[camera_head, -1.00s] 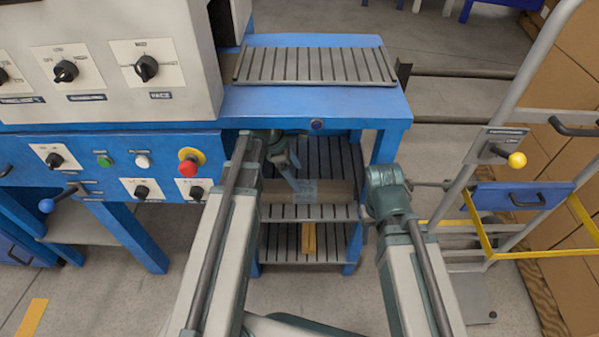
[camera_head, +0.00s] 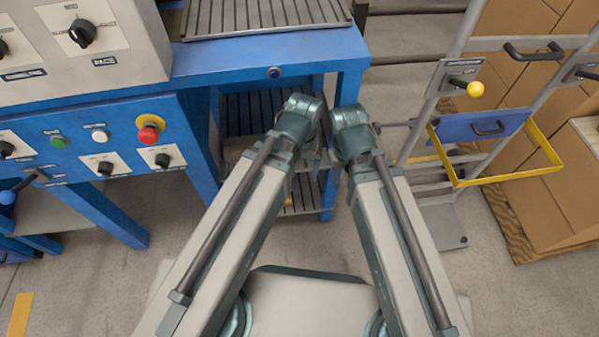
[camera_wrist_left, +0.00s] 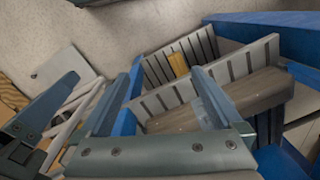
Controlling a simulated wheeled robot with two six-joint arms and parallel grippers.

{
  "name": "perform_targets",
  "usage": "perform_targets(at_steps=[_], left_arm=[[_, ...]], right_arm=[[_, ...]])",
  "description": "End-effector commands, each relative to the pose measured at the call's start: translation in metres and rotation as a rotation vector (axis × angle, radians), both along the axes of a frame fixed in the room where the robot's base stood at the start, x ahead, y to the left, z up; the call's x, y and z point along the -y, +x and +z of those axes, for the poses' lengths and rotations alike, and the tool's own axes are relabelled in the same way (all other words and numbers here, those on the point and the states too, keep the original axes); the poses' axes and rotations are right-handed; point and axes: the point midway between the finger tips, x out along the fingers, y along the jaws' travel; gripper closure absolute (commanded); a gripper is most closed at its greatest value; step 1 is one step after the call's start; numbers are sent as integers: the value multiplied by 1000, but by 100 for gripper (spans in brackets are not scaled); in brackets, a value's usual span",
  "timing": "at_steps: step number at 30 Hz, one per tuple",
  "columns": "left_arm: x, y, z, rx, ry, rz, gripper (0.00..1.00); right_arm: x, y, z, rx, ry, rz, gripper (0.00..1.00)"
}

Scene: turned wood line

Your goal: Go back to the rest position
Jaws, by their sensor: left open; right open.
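My left arm (camera_head: 240,205) comes up from the lower left in the head view, and its gripper is hidden there behind the wrist. In the left wrist view the left gripper (camera_wrist_left: 168,85) is open, with nothing held between its fingers. Beyond it a brown wooden piece (camera_wrist_left: 250,95) lies on a slatted shelf. My right arm (camera_head: 385,205) stands close beside the left one, their far ends near each other. Its gripper is hidden in the head view; part of it appears to show at the left edge of the left wrist view (camera_wrist_left: 45,105).
A blue machine frame (camera_head: 300,62) with control panel (camera_head: 100,145) stands ahead and left. Its slatted lower shelves (camera_head: 250,108) lie behind my arms. A cart with yellow frame (camera_head: 500,178) and cardboard boxes (camera_head: 560,130) stand right. Concrete floor (camera_head: 95,290) is open at lower left.

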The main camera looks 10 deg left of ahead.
Motion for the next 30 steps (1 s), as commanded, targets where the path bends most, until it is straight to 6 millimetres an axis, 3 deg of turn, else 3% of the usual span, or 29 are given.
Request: perform_targets(at_steps=[6,19,23,30], left_arm=[[7,-14,1,-8,46,-224,0],[7,-14,8,-9,47,-235,0],[7,-14,27,-9,47,-234,0],[8,-14,95,-10,45,-232,0]], right_arm=[[0,0,0,0,0,0,50],[0,0,7,0,0,0,50],[0,0,26,0,0,0,50],[0,0,94,-1,2,-1,50]])
